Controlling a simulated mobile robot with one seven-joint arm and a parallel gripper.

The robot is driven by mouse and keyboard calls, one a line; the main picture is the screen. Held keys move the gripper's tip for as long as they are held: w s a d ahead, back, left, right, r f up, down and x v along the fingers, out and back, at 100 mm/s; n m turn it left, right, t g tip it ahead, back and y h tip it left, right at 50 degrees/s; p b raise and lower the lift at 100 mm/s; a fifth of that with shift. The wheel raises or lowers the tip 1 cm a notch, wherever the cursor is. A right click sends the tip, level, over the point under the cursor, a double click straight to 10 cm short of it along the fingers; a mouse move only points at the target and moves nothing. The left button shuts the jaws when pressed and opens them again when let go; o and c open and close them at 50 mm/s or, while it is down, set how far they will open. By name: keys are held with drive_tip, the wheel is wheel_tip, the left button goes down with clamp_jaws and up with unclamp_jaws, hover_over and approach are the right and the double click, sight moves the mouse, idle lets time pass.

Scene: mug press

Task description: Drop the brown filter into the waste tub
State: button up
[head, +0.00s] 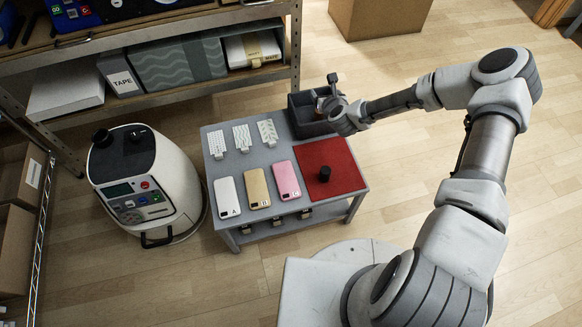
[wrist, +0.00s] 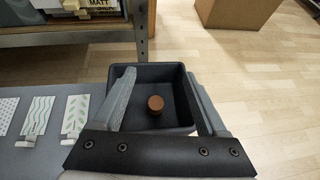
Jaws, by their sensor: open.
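The brown filter (wrist: 155,104) is a short brown cylinder, seen from above in the wrist view inside the dark waste tub (wrist: 160,74). It appears to rest on the tub's floor, a little left of the middle between my fingers. My gripper (wrist: 164,84) is open over the tub, its two grey fingers spread wide apart and not touching the filter. In the head view my gripper (head: 331,88) is above the waste tub (head: 300,118) at the table's far right corner. I cannot make out the filter clearly there.
The grey table (head: 232,168) holds several patterned cards, a white case (head: 227,197), a gold case (head: 257,190) and a pink case (head: 285,180). A black knob (head: 325,173) stands on a red mat (head: 343,158). A shelf (head: 190,88) is behind, and a white machine (head: 140,185) stands left.

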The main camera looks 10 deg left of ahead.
drive_tip(key=p+v, duration=0.5)
drive_tip(key=v, duration=1.1)
drive_tip(key=shift+s, duration=0.2)
drive_tip(key=shift+r, duration=0.15)
